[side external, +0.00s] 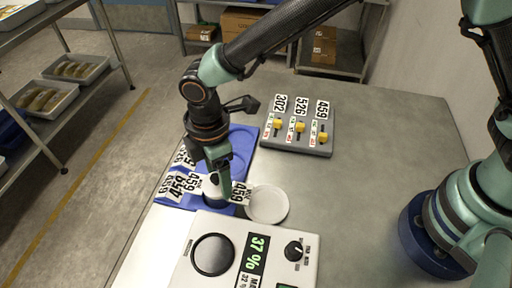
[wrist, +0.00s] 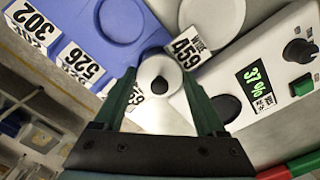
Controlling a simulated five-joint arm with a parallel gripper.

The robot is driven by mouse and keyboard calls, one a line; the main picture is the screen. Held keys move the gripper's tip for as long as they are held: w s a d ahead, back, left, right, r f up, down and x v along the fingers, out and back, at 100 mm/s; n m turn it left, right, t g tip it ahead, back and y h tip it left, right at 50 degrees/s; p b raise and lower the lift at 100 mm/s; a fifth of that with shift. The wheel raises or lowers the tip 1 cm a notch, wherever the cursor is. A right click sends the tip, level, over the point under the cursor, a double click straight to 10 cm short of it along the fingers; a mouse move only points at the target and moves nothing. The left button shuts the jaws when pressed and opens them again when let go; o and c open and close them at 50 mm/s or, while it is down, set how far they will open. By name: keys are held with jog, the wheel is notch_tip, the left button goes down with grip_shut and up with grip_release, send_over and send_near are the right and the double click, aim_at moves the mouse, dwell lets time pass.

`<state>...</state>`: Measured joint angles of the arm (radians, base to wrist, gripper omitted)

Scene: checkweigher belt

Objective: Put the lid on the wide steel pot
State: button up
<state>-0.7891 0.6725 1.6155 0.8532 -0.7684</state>
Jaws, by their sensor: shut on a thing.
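My gripper (side external: 216,190) points down over the right part of the blue tray. In the wrist view my gripper (wrist: 165,100) is shut on a round, pale steel piece with a black knob (wrist: 158,70); it looks like a lid. Its underside and what lies below it are hidden. A flat, pale grey round disc (side external: 268,204) lies to the right of my gripper, next to a label reading 459 (side external: 239,193). In the wrist view that label reads "WIDE 459" (wrist: 187,47). I cannot make out a pot clearly.
The blue tray (side external: 240,137) has round recesses and labels 302, 526 and 459. A white console (side external: 190,268) with a dark round plate, a 37 % display and a knob stands in front. A grey panel (side external: 320,147) with yellow sliders stands behind.

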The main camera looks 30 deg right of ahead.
dwell(0.3)
jog(key=o, duration=1.2)
jog(key=shift+o, duration=0.2)
jog(key=shift+r, duration=3.5)
grip_shut()
jog(key=shift+f, duration=0.7)
jog(key=shift+f, duration=0.35)
